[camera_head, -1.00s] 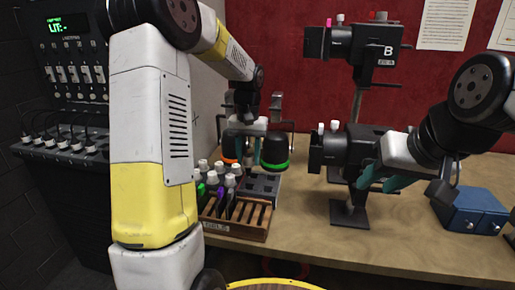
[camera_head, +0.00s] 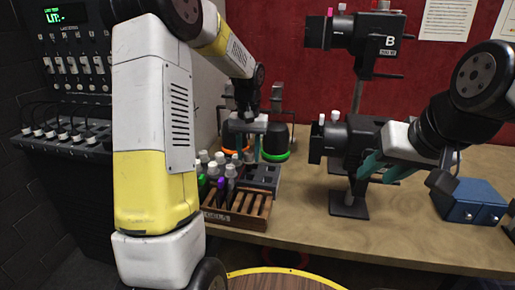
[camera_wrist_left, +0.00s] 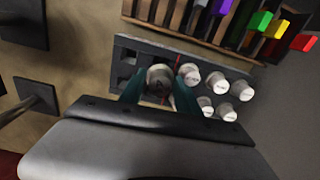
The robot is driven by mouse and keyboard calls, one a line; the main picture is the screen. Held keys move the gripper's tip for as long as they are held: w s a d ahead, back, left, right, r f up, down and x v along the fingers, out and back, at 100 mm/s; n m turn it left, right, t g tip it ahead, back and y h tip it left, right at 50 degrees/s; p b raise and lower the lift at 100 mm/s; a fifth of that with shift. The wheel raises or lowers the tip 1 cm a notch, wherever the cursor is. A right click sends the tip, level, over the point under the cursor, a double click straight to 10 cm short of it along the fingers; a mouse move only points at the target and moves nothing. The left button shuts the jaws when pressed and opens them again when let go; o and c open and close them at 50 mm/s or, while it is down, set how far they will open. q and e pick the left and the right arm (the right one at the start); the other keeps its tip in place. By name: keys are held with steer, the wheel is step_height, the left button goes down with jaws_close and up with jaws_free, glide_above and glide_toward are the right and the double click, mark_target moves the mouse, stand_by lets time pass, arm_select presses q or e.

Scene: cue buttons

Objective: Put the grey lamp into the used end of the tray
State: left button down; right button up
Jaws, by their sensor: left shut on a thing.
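My left gripper (camera_wrist_left: 160,92) is shut on the grey lamp (camera_wrist_left: 159,78), whose round top shows between the teal fingers in the left wrist view. The lamp is over the dark grey tray (camera_wrist_left: 127,42), just left of a red line across it. I cannot tell whether it touches the tray. Several white-topped lamps (camera_wrist_left: 216,80) stand right of the line; empty square sockets lie to the left. In the head view, the left gripper (camera_head: 243,138) is above the back of the tray (camera_head: 268,172), and the held lamp is not clear. My right gripper (camera_head: 378,172) looks open and empty.
A wooden rack (camera_head: 238,216) with coloured markers stands in front of the tray. Black-and-orange and black-and-green round objects (camera_head: 275,142) are behind it. A black device on a stand (camera_head: 345,145) is to the right, with a blue box (camera_head: 470,203) beyond. The front right tabletop is clear.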

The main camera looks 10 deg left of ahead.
mark_target(249, 172)
arm_select(q)
steer(key=shift+f, duration=0.15)
stand_by(0.5)
steer(key=shift+f, duration=2.95)
steer(key=shift+f, duration=0.1)
steer(key=c, duration=0.8)
jaws_free()
step_height(249, 172, up, 8)
steer(key=shift+f, duration=0.1)
